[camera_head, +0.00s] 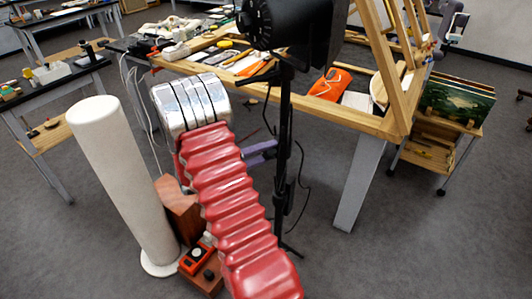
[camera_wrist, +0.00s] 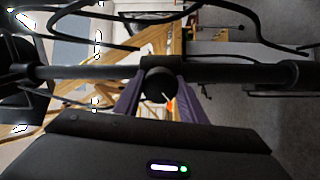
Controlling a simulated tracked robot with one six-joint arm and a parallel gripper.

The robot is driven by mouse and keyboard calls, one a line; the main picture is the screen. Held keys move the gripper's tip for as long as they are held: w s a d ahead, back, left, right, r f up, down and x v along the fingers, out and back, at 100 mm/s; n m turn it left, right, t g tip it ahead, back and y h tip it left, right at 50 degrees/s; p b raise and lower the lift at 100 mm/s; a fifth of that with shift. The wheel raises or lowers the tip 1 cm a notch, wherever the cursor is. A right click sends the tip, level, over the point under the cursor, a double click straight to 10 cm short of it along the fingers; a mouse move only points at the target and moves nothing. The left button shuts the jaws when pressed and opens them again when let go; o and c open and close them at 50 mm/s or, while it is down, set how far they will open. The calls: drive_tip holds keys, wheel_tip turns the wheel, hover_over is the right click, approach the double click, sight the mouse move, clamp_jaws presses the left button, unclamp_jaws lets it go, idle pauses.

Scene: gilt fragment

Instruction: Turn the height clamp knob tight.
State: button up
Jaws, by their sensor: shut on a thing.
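The black light stand (camera_head: 284,140) rises upright in front of the wooden table, with a large black lamp head (camera_head: 295,25) on top. In the wrist view its pole (camera_wrist: 240,74) runs sideways across the picture. The round dark height clamp knob (camera_wrist: 158,85) sits on a collar at the middle of that pole. My gripper (camera_wrist: 160,92) has purple fingers on both sides of the knob and is shut on it. In the head view my gripper (camera_head: 262,152) reaches the pole from the left, and the knob is not clear there.
A wooden table (camera_head: 375,122) with tools and an orange cloth item (camera_head: 330,84) stands behind the pole. Black cables hang near the stand. A wheeled cart (camera_head: 440,150) with paintings stands at the right. The grey floor is open at the lower right.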

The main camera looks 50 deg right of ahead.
drive_tip(key=shift+s+f, duration=0.2)
drive_tip(key=o, duration=1)
drive_tip(key=shift+w+r, duration=0.1)
drive_tip(key=shift+w, duration=0.1)
drive_tip(key=v, duration=1.3)
drive_tip(key=shift+w+a, duration=0.1)
drive_tip(key=shift+a, duration=0.25)
